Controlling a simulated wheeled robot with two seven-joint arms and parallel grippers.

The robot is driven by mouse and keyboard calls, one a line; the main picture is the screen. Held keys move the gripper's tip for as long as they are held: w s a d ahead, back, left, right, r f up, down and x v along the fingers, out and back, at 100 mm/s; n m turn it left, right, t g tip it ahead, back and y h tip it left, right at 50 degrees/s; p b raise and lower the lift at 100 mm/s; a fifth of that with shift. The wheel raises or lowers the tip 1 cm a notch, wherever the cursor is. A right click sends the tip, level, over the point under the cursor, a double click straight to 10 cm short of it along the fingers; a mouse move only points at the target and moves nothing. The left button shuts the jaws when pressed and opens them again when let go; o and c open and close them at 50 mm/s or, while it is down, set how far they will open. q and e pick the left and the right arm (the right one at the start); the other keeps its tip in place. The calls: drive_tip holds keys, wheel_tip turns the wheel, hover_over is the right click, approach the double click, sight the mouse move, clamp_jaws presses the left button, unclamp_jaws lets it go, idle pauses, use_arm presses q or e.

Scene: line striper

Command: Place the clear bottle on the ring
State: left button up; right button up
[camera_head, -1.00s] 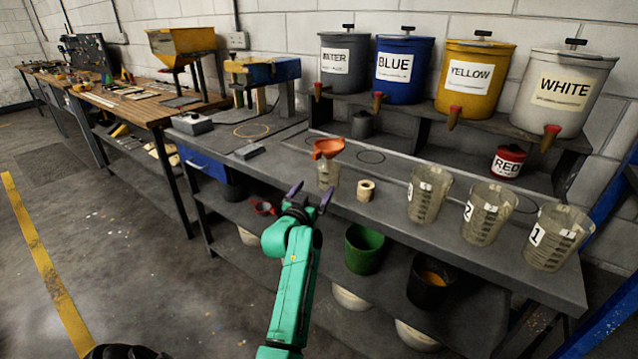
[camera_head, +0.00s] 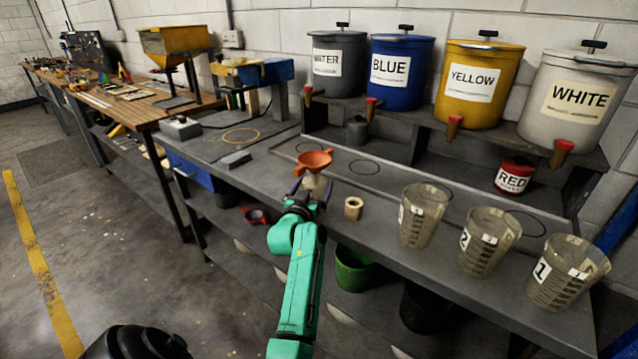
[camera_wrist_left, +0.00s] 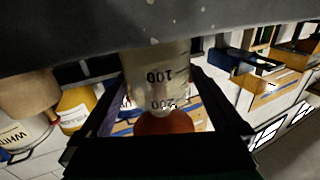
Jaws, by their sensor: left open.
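The clear bottle (camera_head: 314,183) stands on the front of the grey bench with an orange funnel (camera_head: 314,160) at its top. In the left wrist view the bottle (camera_wrist_left: 158,72) shows dark 100 and 200 marks. My left gripper (camera_head: 311,191) is open, with a finger on each side of the bottle. Most of the bottle is hidden by the funnel and gripper in the head view. A yellow ring (camera_head: 259,136) and a dark ring (camera_head: 380,167) are marked on the bench; I cannot tell which one is meant. My right gripper is not in view.
A tan roll (camera_head: 353,208) stands just right of the gripper. Numbered cups, including cup 2 (camera_head: 486,242), line the front edge. A grey block (camera_head: 235,160) lies left. Labelled buckets, including the blue one (camera_head: 400,85), stand on a raised shelf behind.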

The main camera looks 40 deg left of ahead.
sight(316, 186)
use_arm(q)
drive_tip(key=w+f, duration=0.1)
drive_tip(key=w+a+f, duration=0.1)
drive_tip(key=shift+w, duration=0.3)
drive_tip(key=shift+s+d+r, duration=0.15)
drive_tip(key=shift+s+r, duration=0.15)
drive_tip(key=shift+r, duration=0.1)
drive_tip(key=shift+c, duration=0.9)
drive_tip(key=shift+s+d+r, duration=0.3)
drive_tip(key=shift+s+r, duration=0.3)
drive_tip(key=shift+s, duration=0.15)
drive_tip(key=c, duration=1)
drive_tip(key=shift+w+a+f, duration=0.1)
drive_tip(key=shift+w+f, duration=0.05)
drive_tip(key=shift+c, duration=0.7)
drive_tip(key=shift+w+a+f, duration=0.1)
drive_tip(key=shift+w+f, duration=0.1)
drive_tip(key=shift+w, duration=0.1)
drive_tip(key=shift+r, duration=0.3)
wheel_tip(316, 186, up, 20)
drive_tip(key=shift+f, duration=0.2)
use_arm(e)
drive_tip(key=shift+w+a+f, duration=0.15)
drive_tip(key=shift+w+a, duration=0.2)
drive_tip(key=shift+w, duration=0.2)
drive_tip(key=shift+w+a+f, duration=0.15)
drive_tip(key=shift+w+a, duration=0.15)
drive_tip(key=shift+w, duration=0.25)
